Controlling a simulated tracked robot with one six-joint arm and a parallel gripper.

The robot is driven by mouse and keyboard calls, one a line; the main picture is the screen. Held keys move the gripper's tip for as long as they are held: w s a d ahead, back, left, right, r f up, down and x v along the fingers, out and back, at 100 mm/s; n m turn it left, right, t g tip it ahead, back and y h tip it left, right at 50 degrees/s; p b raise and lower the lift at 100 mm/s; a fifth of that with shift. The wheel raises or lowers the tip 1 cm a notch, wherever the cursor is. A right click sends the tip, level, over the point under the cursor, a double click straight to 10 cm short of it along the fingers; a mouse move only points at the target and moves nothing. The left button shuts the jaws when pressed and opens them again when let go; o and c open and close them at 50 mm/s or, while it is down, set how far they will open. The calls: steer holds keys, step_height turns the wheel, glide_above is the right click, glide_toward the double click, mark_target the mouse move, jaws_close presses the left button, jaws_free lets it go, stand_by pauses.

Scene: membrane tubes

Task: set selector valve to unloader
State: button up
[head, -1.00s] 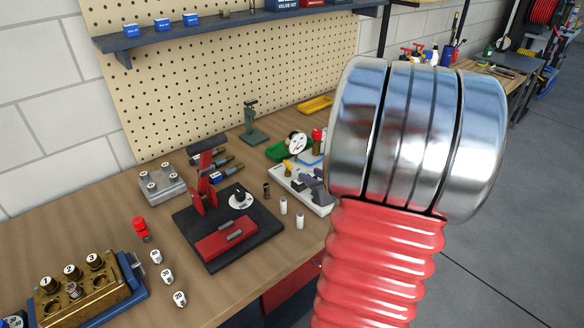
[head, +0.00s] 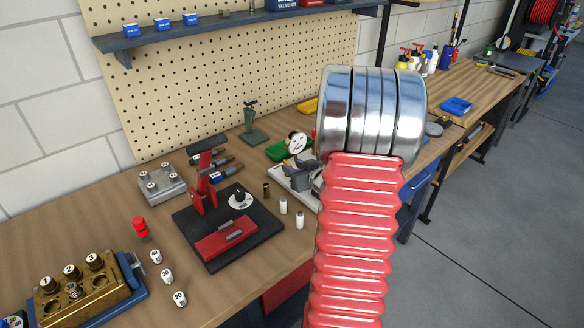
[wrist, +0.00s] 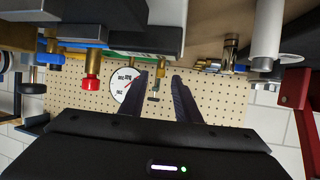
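A round white dial (head: 296,143) with dark markings stands upright at the back of the bench, beside a green part. It also shows in the wrist view as a labelled white disc (wrist: 126,86) with a red mark, just left of my fingers. Its labels are too small to read surely. My gripper (wrist: 160,76) has its two black fingers apart, with pegboard showing between them. In the head view my gripper (head: 302,177) is a small dark shape low over a pale tray, partly hidden by my arm. I cannot see it touching the dial.
A black base with a red press (head: 205,180) and a small dial with a black knob (head: 240,197) stands to the left. White vials (head: 299,219) stand in front. In the wrist view, a red-capped brass fitting (wrist: 92,85) is close to the dial. A pegboard (head: 200,80) rises behind.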

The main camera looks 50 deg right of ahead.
steer(key=shift+w+d+f, duration=0.2)
steer(key=shift+w+f, duration=0.05)
steer(key=shift+w, duration=0.4)
jaws_close()
